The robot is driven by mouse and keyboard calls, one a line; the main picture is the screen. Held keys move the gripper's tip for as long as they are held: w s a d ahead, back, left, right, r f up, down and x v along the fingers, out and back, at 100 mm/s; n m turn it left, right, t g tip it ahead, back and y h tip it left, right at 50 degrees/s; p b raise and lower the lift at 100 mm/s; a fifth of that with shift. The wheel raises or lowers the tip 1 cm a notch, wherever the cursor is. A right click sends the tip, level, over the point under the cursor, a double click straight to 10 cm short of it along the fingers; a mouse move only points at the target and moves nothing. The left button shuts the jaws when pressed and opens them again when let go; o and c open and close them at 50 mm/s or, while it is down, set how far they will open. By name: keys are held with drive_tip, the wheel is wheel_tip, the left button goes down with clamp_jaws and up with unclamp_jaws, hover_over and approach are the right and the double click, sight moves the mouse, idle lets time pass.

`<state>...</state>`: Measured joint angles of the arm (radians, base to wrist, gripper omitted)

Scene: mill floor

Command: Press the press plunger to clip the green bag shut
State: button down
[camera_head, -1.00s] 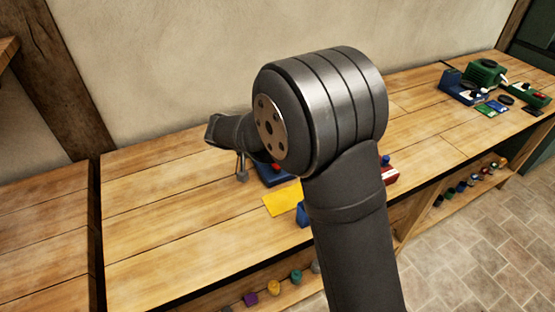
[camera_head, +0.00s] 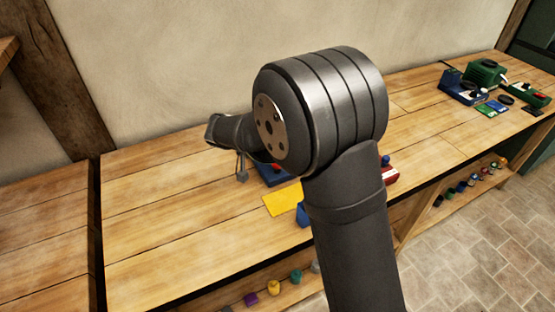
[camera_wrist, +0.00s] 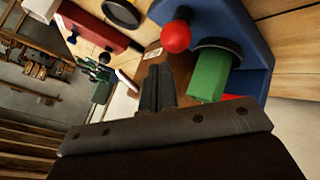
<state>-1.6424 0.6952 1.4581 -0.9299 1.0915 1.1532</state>
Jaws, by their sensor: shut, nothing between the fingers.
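A blue press (camera_wrist: 247,35) stands at the upper right of the wrist view, with a round red knob (camera_wrist: 176,37) that looks like its plunger. A green bag (camera_wrist: 208,77) sits at the dark ring of the press, to the right of my fingers. My gripper (camera_wrist: 158,72) is shut and empty; its tips point toward the red knob and appear close below it in the picture. I cannot tell whether they touch. In the head view the blue press (camera_head: 270,176) is partly hidden behind my arm, and the green bag cannot be made out.
A yellow sheet (camera_head: 283,199) lies on the wooden bench (camera_head: 170,220). More blue and green devices (camera_head: 484,74) stand at the far right. The bench's left part is clear.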

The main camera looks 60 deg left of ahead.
drive_tip(key=shift+f, duration=0.1)
idle(0.7)
drive_tip(key=shift+f, duration=0.35)
drive_tip(key=shift+f, duration=0.95)
idle(1.1)
drive_tip(key=shift+r, duration=1.35)
drive_tip(key=shift+r, duration=0.1)
drive_tip(key=shift+r, duration=2.45)
drive_tip(key=shift+f, duration=0.1)
drive_tip(key=shift+r, duration=2)
